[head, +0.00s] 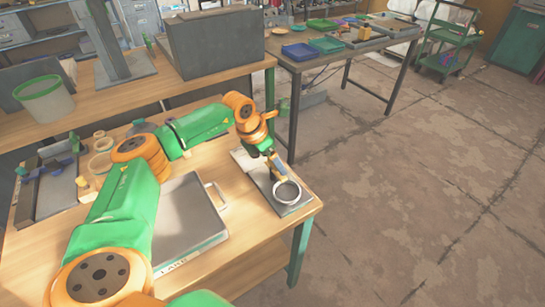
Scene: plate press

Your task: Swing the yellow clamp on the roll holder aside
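The roll holder (252,171) is a flat grey plate near the right edge of the wooden table, with a pale metal ring (287,192) at its front end. A small yellow-brown piece (279,178), which looks like the clamp, stands at the ring's back edge. It is partly hidden by my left gripper (275,166), which reaches down from above right at it. The fingers are dark and small, so I cannot tell whether they touch or grip the piece. My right gripper is not in view.
A grey, labelled plate with a handle (190,222) lies left of the holder, partly behind my arm. Rings and a dark tray (58,192) are further left. A bench with a white bin (45,100) and a grey box (215,42) stands behind. The floor at right is clear.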

